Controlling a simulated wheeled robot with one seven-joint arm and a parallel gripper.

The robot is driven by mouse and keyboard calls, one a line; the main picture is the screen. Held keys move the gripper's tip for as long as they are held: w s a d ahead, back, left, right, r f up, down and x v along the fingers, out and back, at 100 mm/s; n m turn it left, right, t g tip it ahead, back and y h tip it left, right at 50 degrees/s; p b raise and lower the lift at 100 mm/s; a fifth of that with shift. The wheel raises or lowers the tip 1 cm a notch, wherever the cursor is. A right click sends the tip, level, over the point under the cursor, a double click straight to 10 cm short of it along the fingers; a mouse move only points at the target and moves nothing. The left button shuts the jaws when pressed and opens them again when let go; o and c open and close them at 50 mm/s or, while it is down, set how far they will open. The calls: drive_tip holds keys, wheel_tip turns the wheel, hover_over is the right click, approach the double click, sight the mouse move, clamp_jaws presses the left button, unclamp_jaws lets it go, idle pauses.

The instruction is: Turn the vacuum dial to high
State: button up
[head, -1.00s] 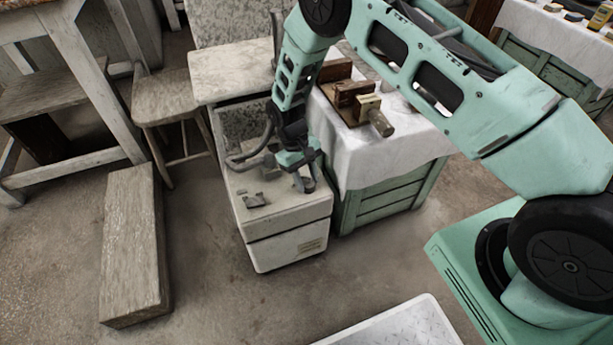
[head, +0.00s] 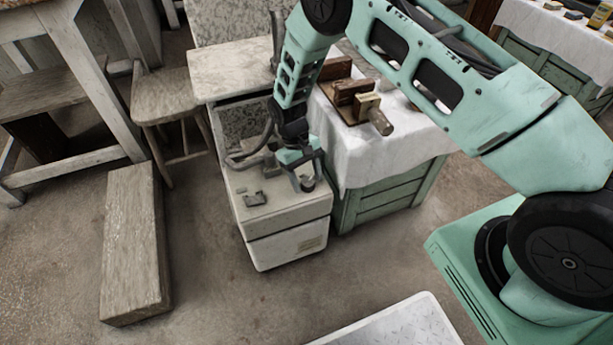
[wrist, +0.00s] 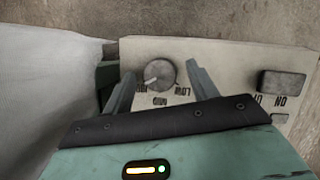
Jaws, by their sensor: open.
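The vacuum (head: 287,222) is a pale, boxy unit on the floor. In the wrist view its dial (wrist: 160,74) is a round grey knob with a white pointer line running to the lower left. Upside-down lettering sits below it: LOW on the right, MID in the middle, and a label on the left partly hidden by a finger. The pointer lies toward that left label. My gripper (wrist: 159,73) is open, one finger on each side of the dial; I cannot tell whether they touch it. In the head view my gripper (head: 306,178) is over the vacuum's top.
A dark rocker switch (wrist: 282,84) marked ON sits right of the dial in the wrist view. A white-draped green chest (head: 385,180) stands close beside the vacuum, with wooden blocks on top. A wooden beam (head: 133,245) lies left; floor between is clear.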

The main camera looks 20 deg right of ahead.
drive_tip(key=shift+r, duration=0.1)
drive_tip(key=p+v, duration=0.2)
drive_tip(key=v, duration=1.5)
drive_tip(key=shift+w, duration=0.15)
